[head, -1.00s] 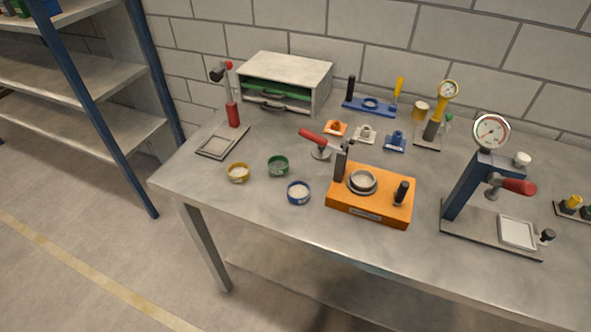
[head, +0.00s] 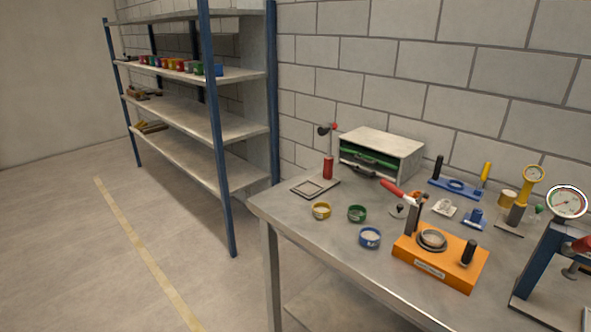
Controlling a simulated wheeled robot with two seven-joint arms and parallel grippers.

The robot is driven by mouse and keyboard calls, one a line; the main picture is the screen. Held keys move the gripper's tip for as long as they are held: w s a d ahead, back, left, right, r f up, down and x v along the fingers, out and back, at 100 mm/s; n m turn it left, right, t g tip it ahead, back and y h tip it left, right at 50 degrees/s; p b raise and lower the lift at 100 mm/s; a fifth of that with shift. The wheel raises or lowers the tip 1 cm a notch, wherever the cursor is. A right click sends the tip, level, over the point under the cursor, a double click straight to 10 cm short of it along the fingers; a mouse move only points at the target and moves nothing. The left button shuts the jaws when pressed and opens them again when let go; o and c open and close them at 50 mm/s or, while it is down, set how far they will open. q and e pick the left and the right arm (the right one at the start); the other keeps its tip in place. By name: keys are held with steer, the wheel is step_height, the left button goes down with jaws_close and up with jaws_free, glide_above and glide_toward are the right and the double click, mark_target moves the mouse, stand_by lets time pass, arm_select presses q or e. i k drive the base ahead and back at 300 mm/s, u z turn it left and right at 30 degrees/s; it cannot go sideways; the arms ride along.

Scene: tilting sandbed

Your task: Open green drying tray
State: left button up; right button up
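The drying cabinet (head: 397,143) is a pale grey box at the back of the workbench, near the wall. Its green drying tray (head: 371,158) shows as a green strip in the front opening and looks pushed in. A dark handle sits on the cabinet front, and a darker front lies below the green strip. Neither of my grippers is in the head view, so their places relative to the tray cannot be seen.
An orange fixture (head: 440,257) is at front right. Shelving (head: 190,125) stands left, with open floor before it.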

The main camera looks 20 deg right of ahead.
mark_target(374, 156)
steer(key=u, duration=0.25)
steer(key=k, duration=0.5)
steer(key=u, duration=0.9)
steer(key=i, duration=1.9)
steer(key=z, duration=1.15)
steer(key=i, duration=1.25)
steer(key=z, duration=1.2)
